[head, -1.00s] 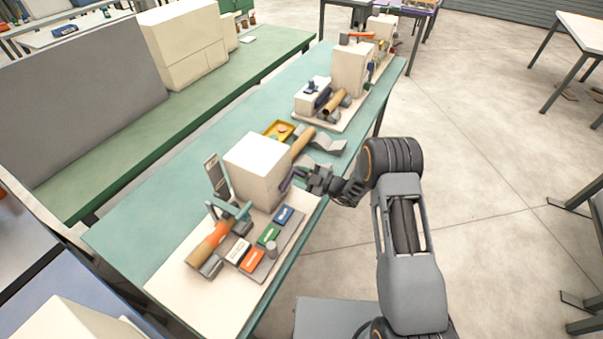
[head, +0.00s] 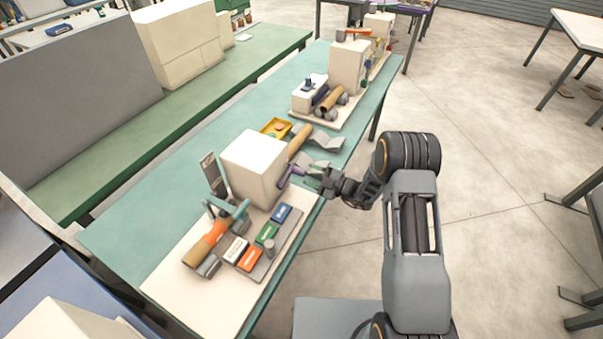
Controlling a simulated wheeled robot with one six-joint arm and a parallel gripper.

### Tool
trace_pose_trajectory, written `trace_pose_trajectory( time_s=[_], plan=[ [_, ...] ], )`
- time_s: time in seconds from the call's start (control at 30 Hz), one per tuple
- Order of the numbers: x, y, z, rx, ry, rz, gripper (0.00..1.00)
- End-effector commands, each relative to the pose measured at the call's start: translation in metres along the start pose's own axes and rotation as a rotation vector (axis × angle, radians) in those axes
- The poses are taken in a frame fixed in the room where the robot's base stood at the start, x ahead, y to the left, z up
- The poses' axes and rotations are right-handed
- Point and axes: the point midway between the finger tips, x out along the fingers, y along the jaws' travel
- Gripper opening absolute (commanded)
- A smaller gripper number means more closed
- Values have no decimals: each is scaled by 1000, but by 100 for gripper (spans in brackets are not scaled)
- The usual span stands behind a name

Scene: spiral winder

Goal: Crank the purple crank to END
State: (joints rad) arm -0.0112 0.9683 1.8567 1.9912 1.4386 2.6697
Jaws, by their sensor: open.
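The purple crank (head: 289,174) sticks out from the right side of the cream winder box (head: 252,166) in the head view. My gripper (head: 318,177) is open, just to the right of the crank. Its fingers point toward the crank, and a small gap seems to lie between them and the purple handle. The END mark cannot be made out at this size.
On the winder's base plate (head: 178,281) are a panel with blue, green, white and orange labelled blocks (head: 268,233) and an orange-brown tube (head: 211,241). A yellow tray (head: 276,128) and a second machine (head: 348,68) stand farther back.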

Motion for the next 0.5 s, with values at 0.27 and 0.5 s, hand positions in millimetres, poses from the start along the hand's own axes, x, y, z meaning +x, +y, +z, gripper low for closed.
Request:
trace_pose_trajectory(
  time_s=[0.27, 0.5],
  plan=[
    [-55, 0, 2, -1, 0, 2, 51],
    [-81, 0, 1, -2, 1, 1, 51]
  ],
)
